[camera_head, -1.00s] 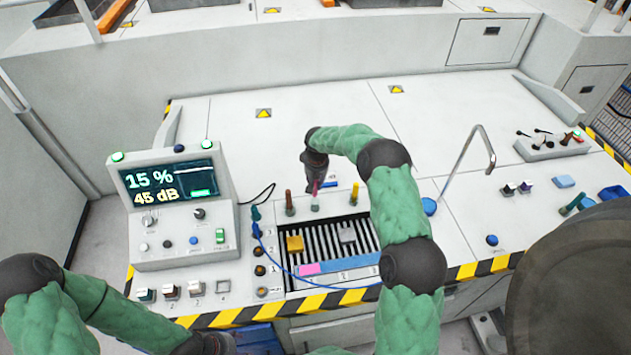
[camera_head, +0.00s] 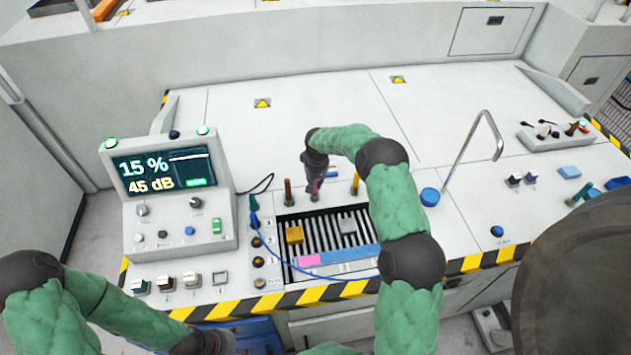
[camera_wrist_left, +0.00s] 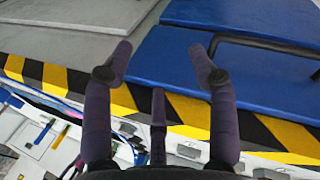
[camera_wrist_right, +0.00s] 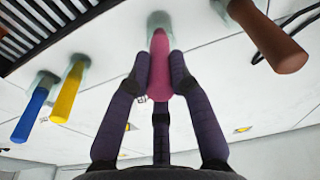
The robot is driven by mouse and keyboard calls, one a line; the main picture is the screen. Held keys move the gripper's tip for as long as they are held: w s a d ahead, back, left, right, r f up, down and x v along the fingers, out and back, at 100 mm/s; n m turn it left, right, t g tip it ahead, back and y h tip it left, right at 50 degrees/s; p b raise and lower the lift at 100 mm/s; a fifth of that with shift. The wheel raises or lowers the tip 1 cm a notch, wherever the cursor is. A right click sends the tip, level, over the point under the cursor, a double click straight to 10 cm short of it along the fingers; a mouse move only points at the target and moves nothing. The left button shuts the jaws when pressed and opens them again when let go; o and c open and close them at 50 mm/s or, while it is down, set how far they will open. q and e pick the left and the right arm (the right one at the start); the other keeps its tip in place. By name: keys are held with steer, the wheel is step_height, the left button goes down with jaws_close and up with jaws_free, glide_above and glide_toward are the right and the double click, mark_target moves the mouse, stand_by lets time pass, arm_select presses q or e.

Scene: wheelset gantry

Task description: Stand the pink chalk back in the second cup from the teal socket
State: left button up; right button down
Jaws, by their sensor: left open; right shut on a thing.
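My right gripper (camera_wrist_right: 160,75) is shut on the pink chalk (camera_wrist_right: 159,60). The chalk is upright, its far end at a pale clear cup (camera_wrist_right: 158,20); I cannot tell how deep it sits. In the head view my right gripper (camera_head: 316,172) is above the cup row, with the pink chalk (camera_head: 314,188) below it. The brown chalk (camera_head: 288,190) stands one cup to the left, nearer the teal socket piece (camera_head: 254,204). My left gripper (camera_wrist_left: 158,55) is open and empty over the striped console edge.
A yellow chalk (camera_wrist_right: 68,92) and a blue chalk (camera_wrist_right: 36,112) stand in cups on the other side. A display box (camera_head: 180,190) stands left.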

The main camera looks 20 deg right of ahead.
steer(key=c, duration=1)
jaws_free()
steer(key=shift+c, duration=0.2)
step_height(320, 180, up, 12)
steer(key=s, duration=0.1)
steer(key=shift+s+a, duration=0.2)
steer(key=shift+s, duration=0.1)
